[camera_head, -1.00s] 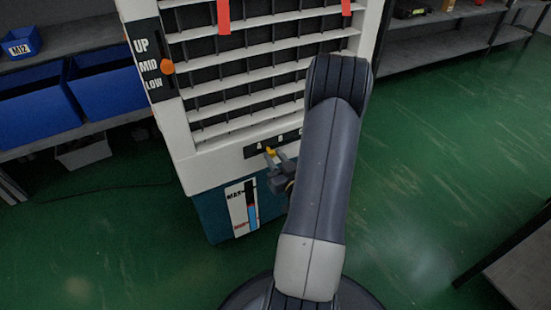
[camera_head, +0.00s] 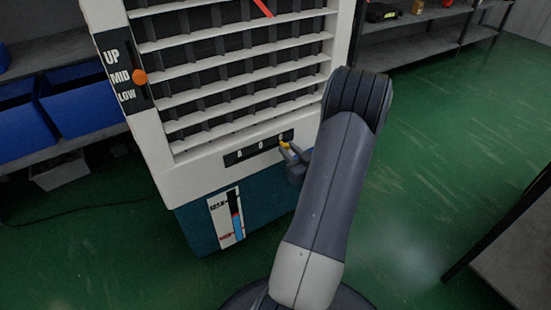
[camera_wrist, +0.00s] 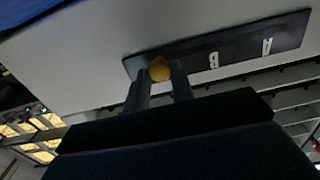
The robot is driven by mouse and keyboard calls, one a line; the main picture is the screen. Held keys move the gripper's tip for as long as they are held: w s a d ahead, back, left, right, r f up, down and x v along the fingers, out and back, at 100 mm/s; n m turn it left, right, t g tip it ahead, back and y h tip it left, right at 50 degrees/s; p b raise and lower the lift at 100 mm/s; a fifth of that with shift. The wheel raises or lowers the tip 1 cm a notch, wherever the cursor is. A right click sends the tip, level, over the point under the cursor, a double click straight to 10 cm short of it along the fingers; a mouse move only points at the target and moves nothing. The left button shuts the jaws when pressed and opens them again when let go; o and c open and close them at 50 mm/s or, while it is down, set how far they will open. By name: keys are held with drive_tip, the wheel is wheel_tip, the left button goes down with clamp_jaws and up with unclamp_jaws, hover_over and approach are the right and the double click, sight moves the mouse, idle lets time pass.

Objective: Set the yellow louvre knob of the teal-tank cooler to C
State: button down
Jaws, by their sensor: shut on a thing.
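The white cooler (camera_head: 152,160) has a teal tank (camera_head: 195,228) at its base. Its yellow knob (camera_head: 284,144) sits at the right end of a dark lettered strip (camera_head: 229,159), just under the C. My gripper (camera_head: 291,151) is at the knob. In the wrist view, the round yellow knob (camera_wrist: 159,69) is between the two fingertips of my gripper (camera_wrist: 160,77), which is shut on it. There the strip (camera_wrist: 241,52) shows A and B to the right of the knob. The C is hidden in that view.
An orange slider (camera_head: 140,77) on the cooler's left side stands at MID. White louvre slats (camera_head: 225,92) lie above the strip. Blue bins (camera_head: 85,100) are on a shelf at left. My arm covers the cooler's right lower side. Green floor (camera_head: 440,150) is open at right.

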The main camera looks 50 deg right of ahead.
drive_tip(key=shift+s+d, duration=0.1)
drive_tip(key=shift+d, duration=0.2)
drive_tip(key=c, duration=1.2)
unclamp_jaws()
drive_tip(key=p+v, duration=0.2)
drive_tip(key=v, duration=0.8)
drive_tip(key=shift+s+a, duration=0.2)
drive_tip(key=shift+s, duration=0.15)
drive_tip(key=x, duration=0.3)
drive_tip(key=a+b+x, duration=0.1)
drive_tip(key=x, duration=0.3)
drive_tip(key=b+x, duration=0.1)
drive_tip(key=x, duration=0.3)
drive_tip(key=shift+w+a, duration=0.1)
drive_tip(key=shift+a, duration=0.2)
